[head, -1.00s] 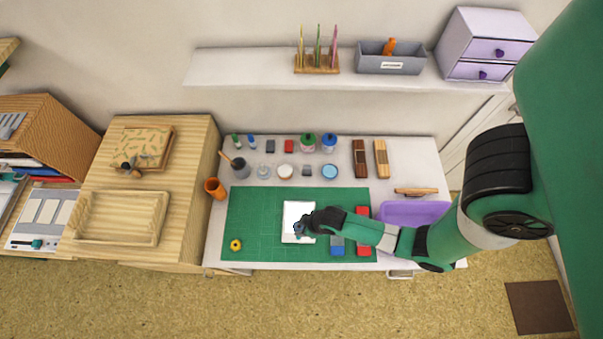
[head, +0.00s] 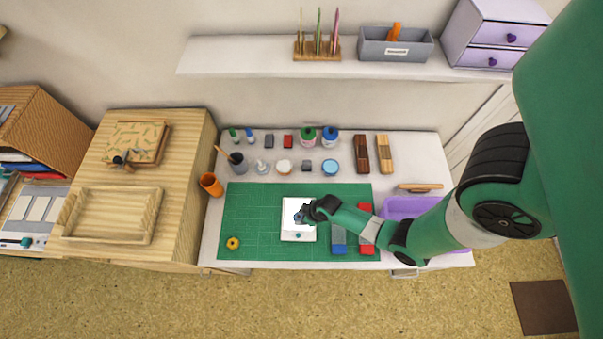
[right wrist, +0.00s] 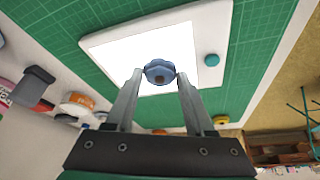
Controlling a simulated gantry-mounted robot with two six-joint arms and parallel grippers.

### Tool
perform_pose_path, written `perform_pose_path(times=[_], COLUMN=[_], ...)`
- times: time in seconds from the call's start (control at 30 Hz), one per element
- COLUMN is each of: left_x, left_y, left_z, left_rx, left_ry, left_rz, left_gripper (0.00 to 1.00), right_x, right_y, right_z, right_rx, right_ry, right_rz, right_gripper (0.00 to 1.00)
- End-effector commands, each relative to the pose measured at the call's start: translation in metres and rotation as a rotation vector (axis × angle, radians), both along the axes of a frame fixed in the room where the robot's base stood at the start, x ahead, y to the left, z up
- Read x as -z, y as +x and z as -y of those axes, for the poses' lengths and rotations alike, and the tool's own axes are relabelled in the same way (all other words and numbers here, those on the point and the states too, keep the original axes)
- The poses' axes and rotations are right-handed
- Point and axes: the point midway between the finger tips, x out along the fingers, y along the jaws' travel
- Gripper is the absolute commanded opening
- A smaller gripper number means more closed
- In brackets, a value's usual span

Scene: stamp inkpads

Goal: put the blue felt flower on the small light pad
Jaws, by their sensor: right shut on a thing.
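The blue felt flower (right wrist: 160,72) is between the fingertips of my right gripper (right wrist: 157,80), which is shut on it. In the head view the flower (head: 299,217) shows over the white pad, partly hidden by the right gripper (head: 309,213). The small light pad (head: 290,231) is a white slab with a bright face and a small teal knob at its near edge. It also shows in the right wrist view (right wrist: 110,57), behind the flower. I cannot tell whether the flower touches the pad. My left gripper is not in view.
A green cutting mat (head: 250,213) lies under the pad. A yellow ring-like thing (head: 233,243) lies at its near left. Blue and red blocks (head: 367,240) lie to the right, near a purple tray (head: 400,207). Jars and bottles stand behind the mat.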

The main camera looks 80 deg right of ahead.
Motion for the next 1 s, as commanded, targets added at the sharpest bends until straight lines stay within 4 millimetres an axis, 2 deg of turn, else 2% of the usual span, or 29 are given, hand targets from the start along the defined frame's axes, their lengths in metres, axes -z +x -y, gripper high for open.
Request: perform_pose_path(times=[0.03,0.07,0.2,0.47,0.57,0.67,1.0], left_x=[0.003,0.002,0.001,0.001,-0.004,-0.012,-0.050], left_y=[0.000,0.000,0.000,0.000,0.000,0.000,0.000], left_z=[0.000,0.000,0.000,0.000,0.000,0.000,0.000], left_rx=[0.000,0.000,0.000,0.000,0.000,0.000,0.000], left_ry=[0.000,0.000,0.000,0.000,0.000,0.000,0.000], left_rz=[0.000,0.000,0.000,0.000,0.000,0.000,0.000], left_gripper=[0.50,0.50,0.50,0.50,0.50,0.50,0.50], right_x=[0.003,0.002,0.002,0.001,-0.004,-0.018,-0.094], right_y=[0.000,0.000,0.000,0.000,-0.001,-0.006,-0.036], right_z=[0.000,0.000,0.000,0.000,0.000,-0.001,-0.008], right_rx=[0.000,0.000,0.000,0.000,0.000,0.001,0.002], right_ry=[0.000,0.000,0.000,0.000,0.000,-0.001,0.000], right_rz=[0.000,0.000,0.000,0.000,0.000,0.001,0.000], right_gripper=[0.03,0.57,0.83,0.84,0.84,0.84,0.84])
